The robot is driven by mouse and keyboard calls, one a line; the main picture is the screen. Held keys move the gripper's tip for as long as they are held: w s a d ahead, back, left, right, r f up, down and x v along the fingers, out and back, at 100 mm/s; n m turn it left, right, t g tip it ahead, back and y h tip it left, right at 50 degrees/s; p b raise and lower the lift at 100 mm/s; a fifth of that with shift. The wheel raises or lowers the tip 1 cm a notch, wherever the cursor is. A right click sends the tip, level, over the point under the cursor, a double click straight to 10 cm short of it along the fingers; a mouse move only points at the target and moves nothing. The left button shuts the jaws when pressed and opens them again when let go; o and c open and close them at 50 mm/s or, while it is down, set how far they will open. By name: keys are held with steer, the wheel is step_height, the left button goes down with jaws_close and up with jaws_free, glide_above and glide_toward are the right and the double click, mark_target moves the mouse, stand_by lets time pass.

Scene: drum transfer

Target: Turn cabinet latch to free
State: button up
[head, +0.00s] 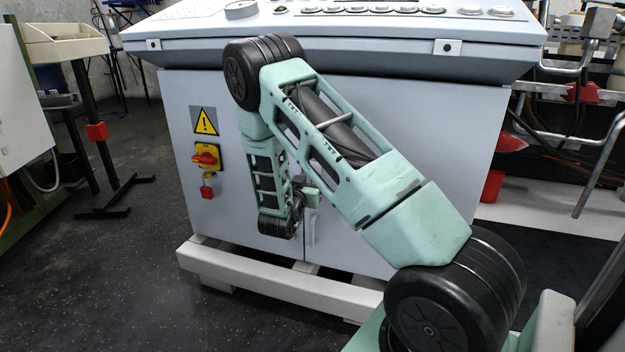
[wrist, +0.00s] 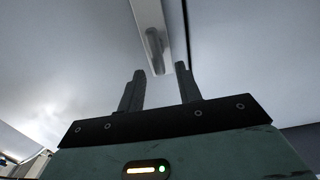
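The cabinet (head: 340,110) is a pale grey console with a sloped control panel on top, standing in front of me. Its latch (head: 310,228) shows in the head view as a small light strip just right of my arm's end, partly hidden. In the wrist view the latch (wrist: 154,45) is a grey handle on a pale plate, beyond the fingertips and slightly left of the gap's middle. My gripper (wrist: 158,82) is open, with its two dark fingers apart and nothing between them. The fingers appear short of the latch; contact is not visible. In the head view my arm hides the fingers.
A red and yellow rotary switch (head: 206,157) sits on the cabinet's left front below a warning sign (head: 204,121). A pale base frame (head: 270,283) runs along the cabinet's foot. Pipes and hoses stand at the right.

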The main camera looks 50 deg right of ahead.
steer(key=shift+x, duration=1.75)
jaws_close()
steer(key=shift+b, duration=0.4)
steer(key=m+b, duration=0.5)
steer(key=m, duration=0.1)
steer(key=s+f+m+b, duration=0.1)
steer(key=m+b, duration=0.4)
steer(key=s+f+m+b, duration=0.1)
steer(key=m+b, duration=0.4)
steer(key=m, duration=0.1)
steer(key=shift+d+f+m+b, duration=0.2)
steer(key=shift+d+m+b, duration=0.1)
steer(key=shift+d+b, duration=0.1)
